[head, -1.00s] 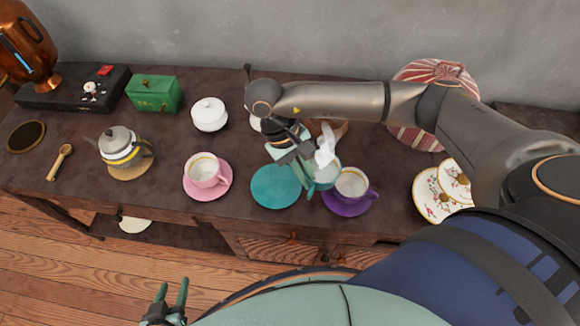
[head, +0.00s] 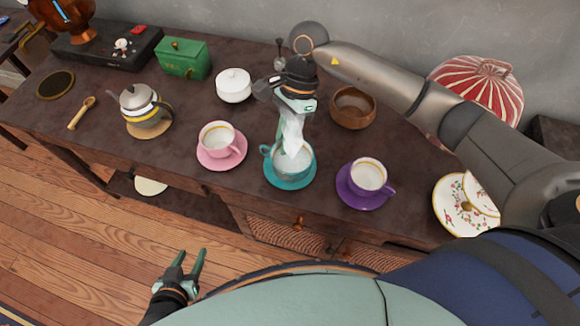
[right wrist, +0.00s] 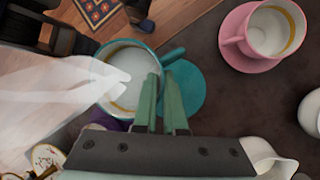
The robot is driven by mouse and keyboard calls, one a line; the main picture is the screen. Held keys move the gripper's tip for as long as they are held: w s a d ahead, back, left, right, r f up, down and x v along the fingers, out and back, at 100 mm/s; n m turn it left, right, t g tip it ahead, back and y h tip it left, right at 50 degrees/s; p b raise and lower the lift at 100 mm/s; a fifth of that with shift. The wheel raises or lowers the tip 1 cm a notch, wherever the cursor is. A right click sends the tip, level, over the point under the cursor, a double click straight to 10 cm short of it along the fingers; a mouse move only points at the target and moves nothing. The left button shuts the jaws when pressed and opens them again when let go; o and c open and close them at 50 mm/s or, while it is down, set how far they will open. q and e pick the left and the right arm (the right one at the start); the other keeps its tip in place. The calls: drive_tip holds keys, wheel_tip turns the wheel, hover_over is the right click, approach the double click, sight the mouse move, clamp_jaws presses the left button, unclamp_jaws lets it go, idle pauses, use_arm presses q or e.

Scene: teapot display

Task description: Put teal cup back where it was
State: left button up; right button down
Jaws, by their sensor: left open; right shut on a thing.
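The teal cup (head: 305,162), pale inside, is over the teal saucer (head: 291,184) in the head view. I cannot tell whether it touches the saucer. My right gripper (head: 292,122) is above it, shut on the cup, with a whitish translucent wisp partly covering the fingers. In the right wrist view, the cup (right wrist: 153,62) has its handle at the fingertips (right wrist: 164,77), and part of the saucer (right wrist: 190,88) shows beyond. My left gripper (head: 189,259) is open and empty, low in front of the table.
A pink cup (head: 215,138) on its saucer stands to the left and a purple cup (head: 368,176) on its saucer to the right. A teapot (head: 140,108) is further left.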

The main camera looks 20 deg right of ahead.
drive_tip(key=w+a+r+m+t+b, duration=0.45)
drive_tip(key=a+m+t, duration=0.3)
drive_tip(key=m, duration=0.95)
drive_tip(key=shift+g, duration=0.25)
drive_tip(key=d+f, duration=0.2)
drive_tip(key=d, duration=0.2)
drive_tip(key=s+d+f+p, duration=0.1)
drive_tip(key=d+f, duration=0.2)
drive_tip(key=d+f+p, duration=0.1)
drive_tip(key=d+f, duration=0.2)
drive_tip(key=d, duration=0.1)
drive_tip(key=shift+s+d, duration=0.25)
drive_tip(key=shift+d, duration=0.1)
drive_tip(key=shift+s+d+f, duration=0.1)
drive_tip(key=shift+d+f, duration=0.25)
drive_tip(key=shift+f, duration=0.1)
drive_tip(key=f, duration=0.3)
drive_tip(key=shift+d, duration=0.2)
drive_tip(key=shift+f, duration=0.25)
